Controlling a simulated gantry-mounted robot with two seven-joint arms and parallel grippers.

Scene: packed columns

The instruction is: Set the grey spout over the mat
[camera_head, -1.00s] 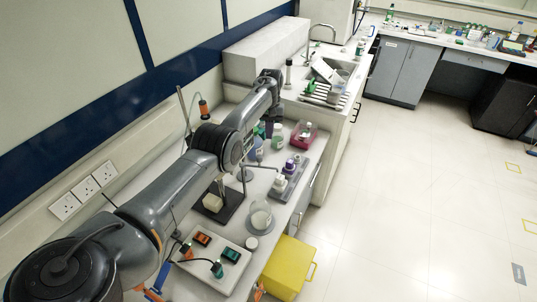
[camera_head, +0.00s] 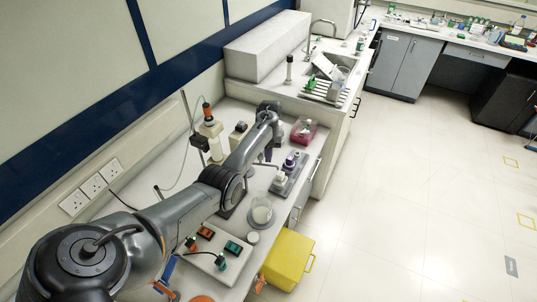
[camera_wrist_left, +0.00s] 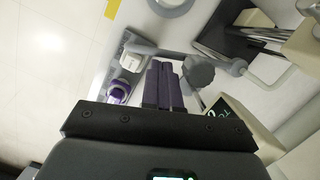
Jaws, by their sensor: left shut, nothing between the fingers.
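The grey spout appears to be the rounded grey piece (camera_wrist_left: 198,72) beside my left fingers in the left wrist view, joined to a short arm and loop on a stand. In the head view my arm hides most of it. The mat appears to be the grey disc (camera_wrist_left: 172,10) at the top of the wrist view, also under a glass beaker in the head view (camera_head: 253,224). My left gripper (camera_wrist_left: 161,64) is shut and empty, its dark purple fingers just left of the spout; I cannot tell if they touch. It also shows in the head view (camera_head: 268,155). My right gripper is out of view.
A tray of purple- and white-capped bottles (camera_head: 288,176) stands right of my left gripper. A column on a stand (camera_head: 211,130) is behind. A switch box (camera_head: 217,248) is nearer. A yellow bin (camera_head: 289,260) stands beside the bench.

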